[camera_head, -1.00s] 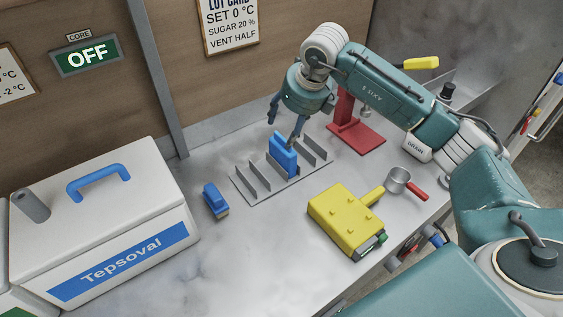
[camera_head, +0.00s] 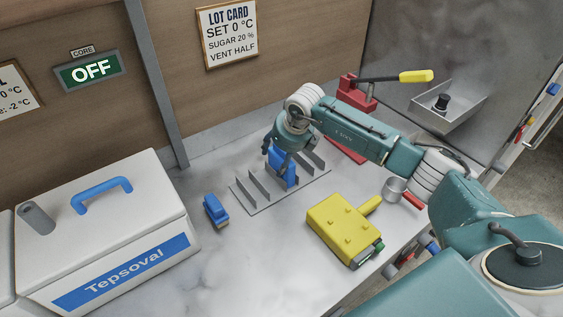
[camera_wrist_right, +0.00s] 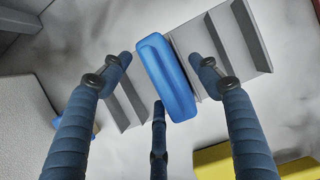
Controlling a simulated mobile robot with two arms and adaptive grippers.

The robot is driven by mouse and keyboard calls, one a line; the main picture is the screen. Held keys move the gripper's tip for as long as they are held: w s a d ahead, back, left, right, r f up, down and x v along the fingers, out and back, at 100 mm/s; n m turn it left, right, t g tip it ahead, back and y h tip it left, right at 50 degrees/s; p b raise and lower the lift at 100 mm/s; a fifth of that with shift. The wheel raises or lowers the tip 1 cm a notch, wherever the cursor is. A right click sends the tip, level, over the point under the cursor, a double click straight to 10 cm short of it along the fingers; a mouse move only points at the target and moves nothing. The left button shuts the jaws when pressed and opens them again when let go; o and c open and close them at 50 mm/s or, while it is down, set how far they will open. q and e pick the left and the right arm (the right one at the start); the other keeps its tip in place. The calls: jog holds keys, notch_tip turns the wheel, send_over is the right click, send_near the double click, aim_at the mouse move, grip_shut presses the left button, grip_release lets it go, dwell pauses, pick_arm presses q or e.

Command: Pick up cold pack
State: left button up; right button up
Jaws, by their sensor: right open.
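The cold pack (camera_head: 281,172) is a blue slab standing upright in a slot of the grey metal rack (camera_head: 250,207). In the right wrist view the cold pack (camera_wrist_right: 166,76) lies between my spread fingers, with a gap on both sides. My right gripper (camera_head: 279,160) is open and straddles the cold pack from above; in the right wrist view its fingers (camera_wrist_right: 160,62) show clearly, with no visible contact. The gripper hides part of the cold pack's top in the head view. My left gripper is not in view.
A white cooler box (camera_head: 185,232) with a blue handle stands at left. A small blue block-like object (camera_head: 215,210) lies left of the rack. A yellow device (camera_head: 343,229) and a metal cup (camera_head: 394,189) lie at right. A red stand (camera_head: 357,97) is behind my arm.

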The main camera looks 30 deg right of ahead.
jog(key=shift+w+f, duration=0.1)
jog(key=shift+f, duration=0.15)
jog(key=shift+r, duration=0.1)
jog(key=c, duration=1.6)
jog(key=shift+o, duration=0.2)
jog(key=shift+r, duration=0.15)
